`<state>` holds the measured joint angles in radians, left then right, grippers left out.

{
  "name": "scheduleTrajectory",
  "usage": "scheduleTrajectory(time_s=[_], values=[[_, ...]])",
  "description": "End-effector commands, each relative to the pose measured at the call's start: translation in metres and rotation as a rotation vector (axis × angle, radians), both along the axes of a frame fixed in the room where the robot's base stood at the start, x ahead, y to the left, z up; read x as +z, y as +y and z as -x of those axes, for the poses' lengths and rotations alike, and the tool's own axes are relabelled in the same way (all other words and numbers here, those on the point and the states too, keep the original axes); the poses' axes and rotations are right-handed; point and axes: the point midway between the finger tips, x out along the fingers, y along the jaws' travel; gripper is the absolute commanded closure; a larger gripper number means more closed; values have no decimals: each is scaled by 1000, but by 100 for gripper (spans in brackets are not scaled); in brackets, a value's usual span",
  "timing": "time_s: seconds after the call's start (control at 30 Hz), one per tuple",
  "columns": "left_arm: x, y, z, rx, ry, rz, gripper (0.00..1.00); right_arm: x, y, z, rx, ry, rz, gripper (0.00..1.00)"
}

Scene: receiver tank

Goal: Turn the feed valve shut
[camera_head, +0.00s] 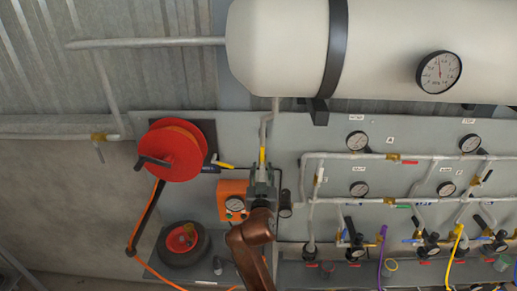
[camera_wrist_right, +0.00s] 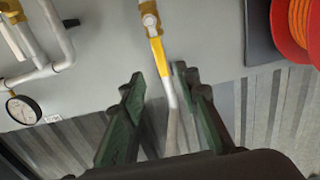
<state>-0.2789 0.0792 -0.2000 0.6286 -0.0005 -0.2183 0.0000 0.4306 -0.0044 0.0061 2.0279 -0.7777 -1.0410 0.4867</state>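A yellow valve lever (camera_head: 262,156) lies in line with the grey vertical pipe below the tank. In the right wrist view the yellow lever (camera_wrist_right: 157,52) runs down from a pale round hub on a brass body. I take it for the feed valve; no label on it is readable. My right gripper (camera_head: 262,182) is just below the lever in the head view. In the wrist view its dark green fingers (camera_wrist_right: 158,82) are apart, one on each side of the lever's end and the pipe. Contact cannot be told. My left gripper is not in view.
A white tank (camera_head: 285,45) hangs above. A red hose reel (camera_head: 172,150), a short yellow lever (camera_head: 225,165) and an orange box (camera_head: 232,192) are left of my gripper. Gauges and pipes (camera_head: 350,156) fill the panel to the right.

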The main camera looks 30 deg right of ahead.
Motion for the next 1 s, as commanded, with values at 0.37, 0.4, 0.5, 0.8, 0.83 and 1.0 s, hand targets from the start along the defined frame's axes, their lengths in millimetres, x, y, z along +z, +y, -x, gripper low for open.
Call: scheduleTrajectory(time_s=[0.37,0.4,0.5,0.8,0.83,1.0], values=[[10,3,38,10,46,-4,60,5,-35,-28,-23,-3,5,70],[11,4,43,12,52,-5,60,4,-39,-33,-25,-2,4,70],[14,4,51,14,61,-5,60,4,-47,-44,-24,-4,4,70],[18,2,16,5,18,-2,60,2,-54,-59,-21,-4,1,70],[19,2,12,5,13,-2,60,2,-54,-59,-21,-4,0,70],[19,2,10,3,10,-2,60,2,-52,-60,-19,-4,0,72]])
